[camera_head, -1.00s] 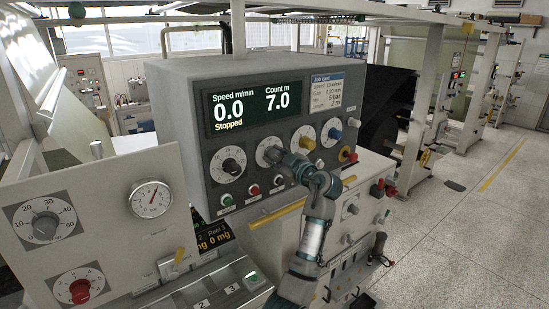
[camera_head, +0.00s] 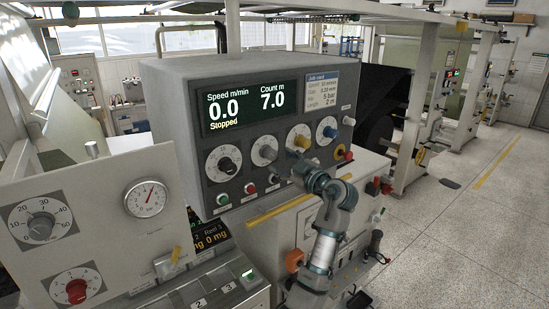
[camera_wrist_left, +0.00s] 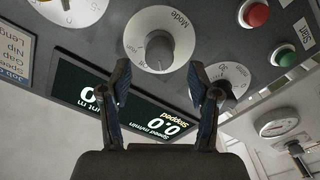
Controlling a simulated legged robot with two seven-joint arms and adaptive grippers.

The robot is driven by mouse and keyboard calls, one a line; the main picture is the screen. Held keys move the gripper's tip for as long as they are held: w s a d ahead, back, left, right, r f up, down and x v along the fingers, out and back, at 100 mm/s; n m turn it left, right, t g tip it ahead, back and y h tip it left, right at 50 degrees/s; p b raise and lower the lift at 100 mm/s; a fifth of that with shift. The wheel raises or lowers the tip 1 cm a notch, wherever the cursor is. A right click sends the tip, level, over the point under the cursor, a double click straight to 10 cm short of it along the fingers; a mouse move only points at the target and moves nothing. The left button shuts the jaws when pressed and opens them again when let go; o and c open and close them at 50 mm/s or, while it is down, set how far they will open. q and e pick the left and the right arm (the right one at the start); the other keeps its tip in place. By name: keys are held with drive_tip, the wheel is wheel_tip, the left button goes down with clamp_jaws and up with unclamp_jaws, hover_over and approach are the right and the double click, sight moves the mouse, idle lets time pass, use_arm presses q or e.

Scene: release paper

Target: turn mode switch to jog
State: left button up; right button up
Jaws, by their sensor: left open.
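The mode switch, a round white dial with a grey knob, is on the sloped front of the grey control box, second from the left in the head view (camera_head: 264,150). It also shows in the wrist view (camera_wrist_left: 159,45), upside down, with the word "Mode" on its rim. I cannot read its setting there. My left gripper (camera_head: 296,160) is just right of the dial in the head view. In the wrist view its two open fingers (camera_wrist_left: 160,72) lie either side of the lower edge of the dial. They appear empty; contact with the knob is not evident.
The control box screen (camera_head: 250,105) reads 0.0, 7.0 and "Stopped". A numbered dial (camera_head: 223,162) is left of the mode switch, with yellow (camera_head: 301,138) and blue (camera_head: 327,130) knobs to its right. Small buttons (camera_head: 249,188) sit below. Open floor (camera_head: 470,220) is at right.

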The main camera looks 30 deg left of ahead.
use_arm(q)
drive_tip(key=v, duration=0.7)
drive_tip(key=shift+w, duration=0.15)
drive_tip(key=shift+r, duration=0.1)
